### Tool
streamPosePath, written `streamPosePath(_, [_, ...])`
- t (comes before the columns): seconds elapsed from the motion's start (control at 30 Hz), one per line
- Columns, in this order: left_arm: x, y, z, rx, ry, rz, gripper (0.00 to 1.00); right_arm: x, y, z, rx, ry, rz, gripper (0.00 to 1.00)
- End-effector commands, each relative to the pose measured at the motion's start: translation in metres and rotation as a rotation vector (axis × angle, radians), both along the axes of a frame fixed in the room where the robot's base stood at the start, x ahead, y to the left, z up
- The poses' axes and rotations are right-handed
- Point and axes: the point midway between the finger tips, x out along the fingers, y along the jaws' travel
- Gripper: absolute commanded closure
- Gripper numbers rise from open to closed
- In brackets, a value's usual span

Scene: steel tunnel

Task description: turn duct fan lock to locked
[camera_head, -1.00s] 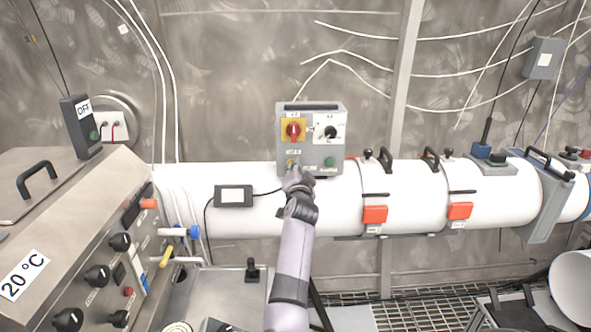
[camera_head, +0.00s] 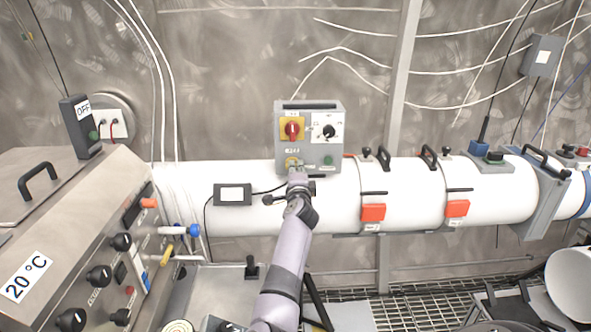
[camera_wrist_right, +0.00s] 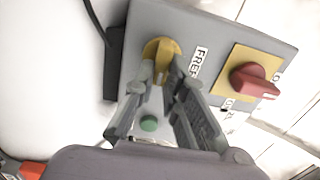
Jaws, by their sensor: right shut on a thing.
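The grey control box (camera_head: 335,112) stands on the white duct in the head view. The duct fan lock is the yellow round part (camera_head: 291,161) at its lower left, mostly behind my right gripper (camera_head: 296,172). The lock's exact angle is partly hidden by the fingers. My left gripper is in neither view.
A red knob on a yellow plate (camera_head: 292,129) and a black dial on a white plate (camera_head: 328,132) sit above the lock. A green button (camera_head: 328,160) is to its right. A small display box (camera_head: 233,195) is on the duct at left.

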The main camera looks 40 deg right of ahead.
Motion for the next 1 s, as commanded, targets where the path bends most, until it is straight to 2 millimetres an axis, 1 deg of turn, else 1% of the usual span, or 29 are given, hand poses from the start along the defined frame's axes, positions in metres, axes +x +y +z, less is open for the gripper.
streamPosePath(0.03, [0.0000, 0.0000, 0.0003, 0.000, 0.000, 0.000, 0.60, -0.0014, -0.0010, -0.0025, 0.009, -0.003, -0.003, 1.00])
streamPosePath(0.57, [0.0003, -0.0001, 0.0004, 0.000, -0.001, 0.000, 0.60, -0.0015, -0.0008, -0.0044, 0.025, -0.013, -0.003, 1.00])
streamPosePath(0.6, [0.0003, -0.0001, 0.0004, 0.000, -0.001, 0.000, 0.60, -0.0015, -0.0009, -0.0045, 0.025, -0.013, -0.003, 0.86])
streamPosePath(0.87, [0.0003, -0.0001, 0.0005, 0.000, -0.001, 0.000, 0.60, -0.0008, -0.0004, -0.0028, 0.023, -0.014, -0.001, 0.68])
streamPosePath(1.0, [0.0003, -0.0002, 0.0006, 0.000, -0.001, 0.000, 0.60, -0.0005, -0.0003, -0.0021, 0.023, -0.015, -0.001, 0.68])
